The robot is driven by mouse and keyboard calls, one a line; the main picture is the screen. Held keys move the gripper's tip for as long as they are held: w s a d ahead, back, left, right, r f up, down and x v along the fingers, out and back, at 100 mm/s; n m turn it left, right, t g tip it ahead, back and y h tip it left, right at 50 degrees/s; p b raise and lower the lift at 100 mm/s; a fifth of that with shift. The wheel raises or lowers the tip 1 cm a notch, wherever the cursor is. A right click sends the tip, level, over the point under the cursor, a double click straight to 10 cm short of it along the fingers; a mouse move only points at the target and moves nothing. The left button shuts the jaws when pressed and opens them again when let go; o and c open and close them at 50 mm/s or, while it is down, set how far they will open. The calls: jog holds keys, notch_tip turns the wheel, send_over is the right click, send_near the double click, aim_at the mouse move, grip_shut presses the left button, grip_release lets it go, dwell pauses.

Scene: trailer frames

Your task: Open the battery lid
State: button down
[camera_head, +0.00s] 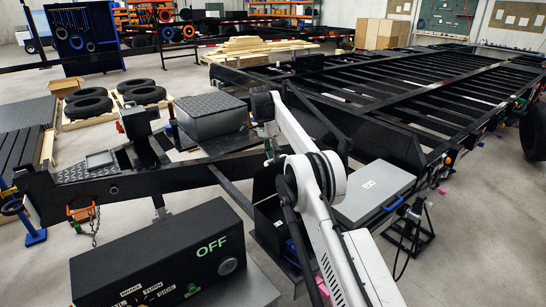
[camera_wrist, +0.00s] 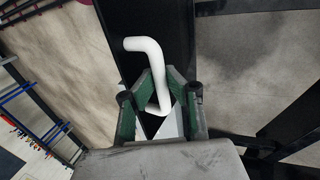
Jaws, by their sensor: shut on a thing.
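A grey box with a textured lid (camera_head: 211,116) sits on the black trailer tongue, left of my arm in the head view. I take this to be the battery box. My gripper (camera_wrist: 156,98) has green-faced fingers, and they close on a white bent rod-like handle (camera_wrist: 146,45). The handle's upper end sticks out beyond the fingertips, over a black surface (camera_wrist: 120,20). A grey rough surface fills the bottom of the wrist view and hides what lies below the fingers. In the head view my arm largely hides the gripper, beside the box's right side.
A light grey case with a blue handle (camera_head: 374,195) lies right of my arm. A black control box marked OFF (camera_head: 165,262) is in front. Black trailer frame beams (camera_head: 400,150) stretch to the right. Stacked tyres (camera_head: 90,104) stand at the left.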

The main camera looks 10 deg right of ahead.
jog(key=shift+w+a+r, duration=0.1)
jog(key=shift+w+r, duration=0.05)
jog(key=c, duration=1.8)
grip_release()
jog(key=shift+w+a, duration=0.15)
jog(key=shift+w, duration=0.05)
jog(key=shift+s, duration=0.1)
jog(key=shift+f, duration=0.2)
